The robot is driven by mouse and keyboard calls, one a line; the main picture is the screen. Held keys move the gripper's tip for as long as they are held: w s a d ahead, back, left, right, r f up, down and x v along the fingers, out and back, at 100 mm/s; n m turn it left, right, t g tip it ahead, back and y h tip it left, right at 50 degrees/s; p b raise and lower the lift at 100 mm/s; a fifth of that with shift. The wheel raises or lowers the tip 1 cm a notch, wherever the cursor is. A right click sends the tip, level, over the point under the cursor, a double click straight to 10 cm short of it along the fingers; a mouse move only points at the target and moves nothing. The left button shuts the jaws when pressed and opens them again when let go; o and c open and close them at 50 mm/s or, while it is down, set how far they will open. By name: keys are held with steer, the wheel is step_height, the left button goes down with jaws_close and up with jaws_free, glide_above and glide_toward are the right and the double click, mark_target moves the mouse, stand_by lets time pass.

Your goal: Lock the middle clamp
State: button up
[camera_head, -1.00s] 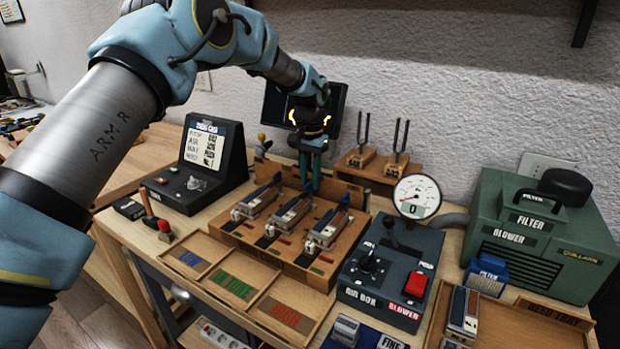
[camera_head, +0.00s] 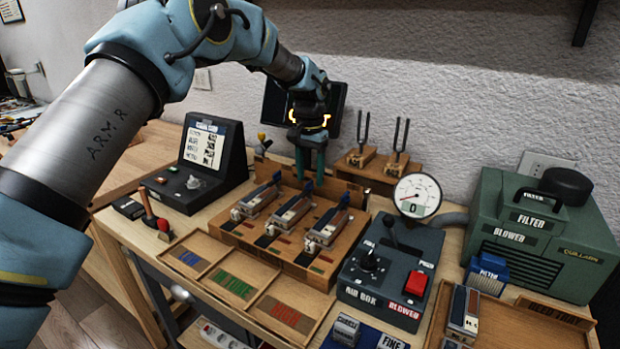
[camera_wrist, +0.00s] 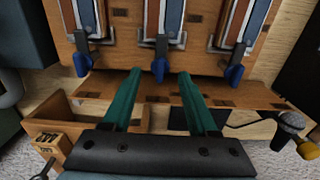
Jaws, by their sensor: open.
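Three clamps sit side by side on a wooden fixture (camera_head: 250,240), each with a long bar in it. The middle clamp (camera_head: 290,214) has a blue lever (camera_wrist: 160,68) at its back end, toward the wall. My gripper (camera_head: 310,176) is behind the fixture, pointing down. In the wrist view my gripper (camera_wrist: 160,82) is open, with its two green fingers apart and empty. The middle lever lies just beyond the fingertips, roughly centred between them. I cannot tell whether they touch it.
The outer clamps' blue levers (camera_wrist: 82,64) (camera_wrist: 235,72) stand close on either side. Tuning forks (camera_head: 362,140) stand right of my gripper. A display console (camera_head: 205,165) is left, and an air box (camera_head: 388,275) with a gauge (camera_head: 417,196) is right.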

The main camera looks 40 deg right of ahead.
step_height(320, 180, up, 10)
steer(key=b, duration=0.2)
steer(key=shift+w+a+f, duration=0.1)
stand_by(0.5)
steer(key=w+a+f+n, duration=0.1)
steer(key=w+a+n, duration=0.2)
steer(key=w+a, duration=0.8)
steer(key=w+a+f+n, duration=0.1)
steer(key=w+a+n, duration=0.25)
steer(key=a, duration=1.55)
steer(key=s+a+f+n, duration=0.2)
steer(key=s+a, duration=0.2)
steer(key=a, duration=0.5)
steer(key=s+a+f+n+t, duration=0.1)
steer(key=s+a+n, duration=0.2)
steer(key=a, duration=0.6)
steer(key=s+a+f+n, duration=0.2)
steer(key=s+a, duration=0.4)
steer(key=a, duration=0.4)
steer(key=shift+f+t, duration=0.3)
